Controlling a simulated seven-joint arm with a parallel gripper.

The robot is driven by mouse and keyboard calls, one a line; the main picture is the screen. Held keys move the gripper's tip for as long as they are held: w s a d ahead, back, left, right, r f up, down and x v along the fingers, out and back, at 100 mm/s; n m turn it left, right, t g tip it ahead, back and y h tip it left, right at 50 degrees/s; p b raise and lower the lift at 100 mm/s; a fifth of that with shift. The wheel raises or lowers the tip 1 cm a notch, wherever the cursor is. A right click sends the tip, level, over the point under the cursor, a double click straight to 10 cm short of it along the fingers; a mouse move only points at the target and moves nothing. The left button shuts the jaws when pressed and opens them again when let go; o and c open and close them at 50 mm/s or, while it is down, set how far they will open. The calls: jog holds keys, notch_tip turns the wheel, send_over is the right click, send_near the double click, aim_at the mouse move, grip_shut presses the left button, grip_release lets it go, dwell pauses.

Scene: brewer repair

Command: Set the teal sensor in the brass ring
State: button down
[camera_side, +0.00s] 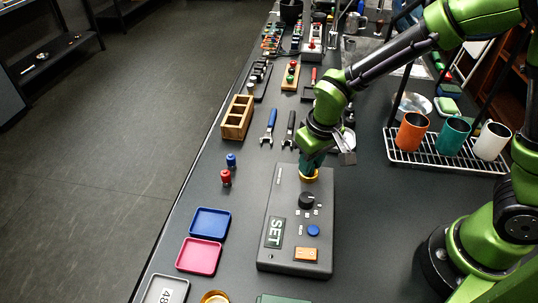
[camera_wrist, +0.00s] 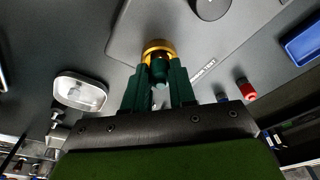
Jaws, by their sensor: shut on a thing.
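The brass ring (camera_side: 309,176) sits at the far end of the grey control box (camera_side: 288,232); it also shows in the wrist view (camera_wrist: 158,47). My gripper (camera_side: 312,163) is directly above the ring, pointing down. In the wrist view my gripper (camera_wrist: 159,80) has its two dark green fingers shut on the teal sensor (camera_wrist: 160,71), a dark rounded piece between them. The sensor's far end overlaps the ring in that view. I cannot tell whether it is inside the ring or just over it. In the side view the fingers mostly hide the sensor.
The box carries a black knob (camera_side: 306,200), a blue button (camera_side: 313,230) and an orange switch (camera_side: 306,254). Blue (camera_side: 210,223) and pink (camera_side: 199,254) trays lie left of it, with small red (camera_side: 226,178) and blue (camera_side: 231,160) pegs. A mug rack (camera_side: 440,156) stands right.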

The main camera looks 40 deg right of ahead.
jog(key=shift+f, duration=0.15)
jog(key=shift+c, duration=2.3)
grip_release()
jog(key=shift+r, duration=4.15)
jog(key=s+d+r+m+t+y, duration=0.2)
jog(key=s+d+r+m+t, duration=0.2)
jog(key=s+d+r, duration=0.4)
jog(key=s+r+t, duration=0.1)
jog(key=s+r, duration=0.1)
jog(key=s, duration=0.2)
jog(key=shift+d, duration=0.2)
